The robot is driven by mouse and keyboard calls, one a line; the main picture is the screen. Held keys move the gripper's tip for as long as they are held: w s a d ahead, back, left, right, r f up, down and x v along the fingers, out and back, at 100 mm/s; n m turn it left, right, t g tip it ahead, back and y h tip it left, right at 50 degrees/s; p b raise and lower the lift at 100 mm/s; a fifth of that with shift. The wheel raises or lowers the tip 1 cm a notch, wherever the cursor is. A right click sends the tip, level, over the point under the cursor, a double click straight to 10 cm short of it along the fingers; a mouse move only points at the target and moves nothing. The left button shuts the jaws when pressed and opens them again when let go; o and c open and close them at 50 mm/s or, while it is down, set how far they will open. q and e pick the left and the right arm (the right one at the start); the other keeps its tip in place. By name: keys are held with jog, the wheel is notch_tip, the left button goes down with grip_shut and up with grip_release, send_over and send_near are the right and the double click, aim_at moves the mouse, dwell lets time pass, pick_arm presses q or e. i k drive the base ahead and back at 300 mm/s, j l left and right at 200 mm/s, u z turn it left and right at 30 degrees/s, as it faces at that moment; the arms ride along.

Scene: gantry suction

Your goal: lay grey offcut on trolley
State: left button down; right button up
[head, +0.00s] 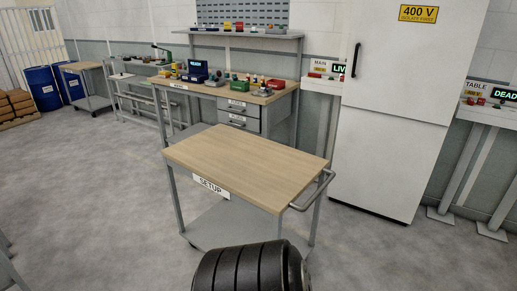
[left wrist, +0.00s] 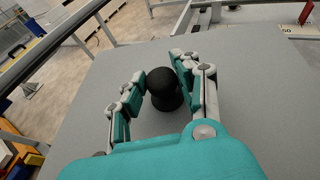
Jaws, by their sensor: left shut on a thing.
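The trolley (head: 245,160) stands in the middle of the head view, with a bare wooden top and a "SETUP" label on its front edge. My left gripper (left wrist: 161,72) shows only in the left wrist view. Its teal and grey fingers are shut on a black rounded knob (left wrist: 163,88). A flat grey surface (left wrist: 255,95) spreads under the knob and fingers. I cannot tell whether this is the grey offcut or a fixed top, nor whether the knob is attached to it. My right gripper is in neither view.
A metal handle (head: 317,190) sticks out at the trolley's right end. Behind it stands a cluttered workbench (head: 190,86). A tall white cabinet (head: 395,120) is at the right. Open floor (head: 90,200) lies to the left.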

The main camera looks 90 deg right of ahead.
aim_at(250, 154)
jog(key=l+z, duration=0.25)
jog(key=z, duration=0.25)
jog(key=l+z, duration=0.3)
jog(key=z, duration=0.15)
jog(key=l+z, duration=0.3)
jog(key=z, duration=0.2)
jog(key=l+z, duration=0.25)
jog(key=z, duration=0.25)
jog(key=i+l+z, duration=0.3)
jog(key=i+l, duration=0.4)
jog(key=l, duration=0.25)
jog(key=i+l+z, duration=0.35)
jog(key=i+l, duration=0.4)
